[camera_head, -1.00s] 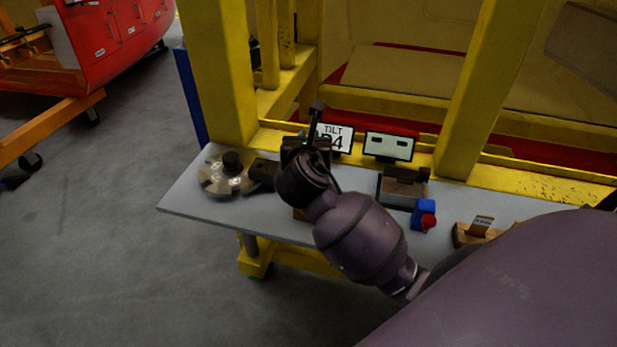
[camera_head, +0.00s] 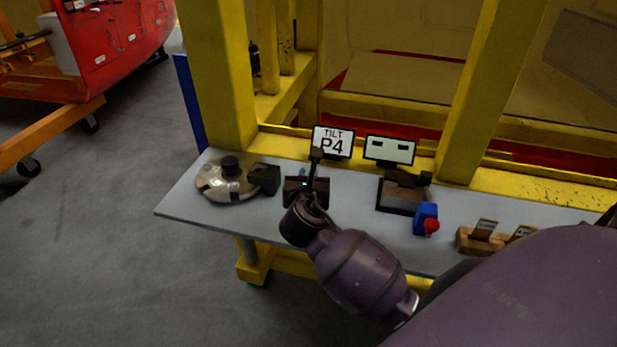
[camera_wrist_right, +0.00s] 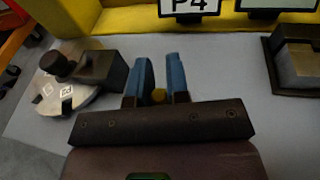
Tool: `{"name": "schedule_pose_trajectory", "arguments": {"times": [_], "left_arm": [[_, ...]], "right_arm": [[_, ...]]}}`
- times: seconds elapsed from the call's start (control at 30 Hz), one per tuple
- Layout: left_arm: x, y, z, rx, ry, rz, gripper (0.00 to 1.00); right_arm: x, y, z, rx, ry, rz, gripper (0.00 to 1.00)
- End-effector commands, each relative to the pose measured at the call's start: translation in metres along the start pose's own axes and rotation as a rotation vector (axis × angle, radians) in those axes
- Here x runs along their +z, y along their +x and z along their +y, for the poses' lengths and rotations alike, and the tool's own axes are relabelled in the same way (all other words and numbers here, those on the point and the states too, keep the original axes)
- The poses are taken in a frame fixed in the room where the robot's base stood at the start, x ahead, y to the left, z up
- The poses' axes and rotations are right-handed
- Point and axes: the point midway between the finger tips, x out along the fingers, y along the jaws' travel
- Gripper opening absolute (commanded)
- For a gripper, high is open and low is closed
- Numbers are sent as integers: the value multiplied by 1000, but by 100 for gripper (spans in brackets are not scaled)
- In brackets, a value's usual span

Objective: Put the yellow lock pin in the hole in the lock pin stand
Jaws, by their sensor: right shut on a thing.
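My right gripper (camera_head: 306,186) is over the left part of the table, seen from behind in the head view. A wooden block with small labels (camera_head: 482,238) sits on the right of the table, well apart from the gripper. I cannot tell whether it is the lock pin stand. My left gripper is not in view.
A round metal disc with a black knob (camera_head: 228,182) and black block lies left of the gripper. Behind stand a TILT P4 sign (camera_head: 333,142) and a screen (camera_head: 389,150). A dark fixture (camera_head: 400,196) and blue-and-red box (camera_head: 425,217) stand right. Yellow posts rise behind the table (camera_head: 185,212).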

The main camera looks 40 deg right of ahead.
Motion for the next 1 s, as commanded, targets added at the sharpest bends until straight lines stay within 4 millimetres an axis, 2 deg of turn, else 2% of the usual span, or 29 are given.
{"name": "schedule_pose_trajectory", "arguments": {"times": [0.17, 0.2, 0.37, 0.73, 0.87, 1.0], "left_arm": [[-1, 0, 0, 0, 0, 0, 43], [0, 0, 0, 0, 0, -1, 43], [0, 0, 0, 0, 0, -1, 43], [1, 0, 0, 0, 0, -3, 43], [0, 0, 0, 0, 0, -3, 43], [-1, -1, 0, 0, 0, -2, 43]], "right_arm": [[-2, 1, 0, 0, -1, 0, 0], [-3, 1, 0, -1, -1, 1, 17], [-2, 1, 0, -1, 0, 0, 41], [1, -2, 0, 1, 1, 0, 41], [0, -18, 0, 2, 2, 1, 41], [0, -44, 0, 2, 1, 2, 41]]}}
